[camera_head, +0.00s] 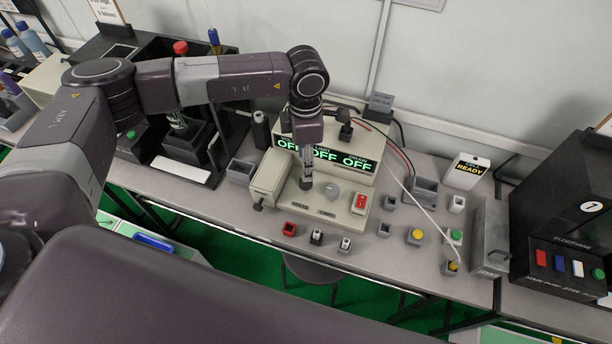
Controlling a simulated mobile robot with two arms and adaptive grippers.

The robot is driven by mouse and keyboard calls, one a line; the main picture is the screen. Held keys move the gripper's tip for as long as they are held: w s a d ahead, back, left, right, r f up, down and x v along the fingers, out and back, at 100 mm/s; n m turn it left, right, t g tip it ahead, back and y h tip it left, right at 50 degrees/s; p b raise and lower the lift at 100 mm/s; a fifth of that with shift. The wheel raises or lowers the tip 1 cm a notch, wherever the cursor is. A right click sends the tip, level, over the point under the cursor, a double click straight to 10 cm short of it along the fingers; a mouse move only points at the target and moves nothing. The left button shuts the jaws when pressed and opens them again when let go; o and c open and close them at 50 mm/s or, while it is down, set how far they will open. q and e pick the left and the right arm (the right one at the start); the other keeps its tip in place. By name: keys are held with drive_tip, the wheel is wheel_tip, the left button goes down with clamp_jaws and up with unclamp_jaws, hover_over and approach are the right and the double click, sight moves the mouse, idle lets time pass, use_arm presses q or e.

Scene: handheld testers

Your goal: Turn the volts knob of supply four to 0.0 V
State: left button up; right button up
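The power supply (265,180) is a beige bench unit in the middle of the table, with a sloped front panel. Its green display (325,155) reads OFF in three places. A grey round knob (333,191) shows on the panel, with a red rocker switch (361,203) to its right. My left gripper (306,180) points down at the panel, just left of the grey knob. It hides whatever is under it, probably another knob, and I cannot tell whether it touches or grips it. The panel labels are too small to read. My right gripper is not in view.
Several small parts, including a red block (289,229) and yellow button boxes (415,237), stand along the front and right. A black tester (570,220) is at the far right and a black stand (165,150) at the left. Cables run behind the supply.

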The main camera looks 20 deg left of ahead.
sight(306, 187)
use_arm(q)
wheel_tip(306, 187, down, 7)
drive_tip(key=shift+r+p, duration=0.1)
drive_tip(key=shift+p, duration=0.95)
drive_tip(key=shift+f, duration=0.4)
drive_tip(key=shift+c, duration=0.6)
drive_tip(key=c, duration=1)
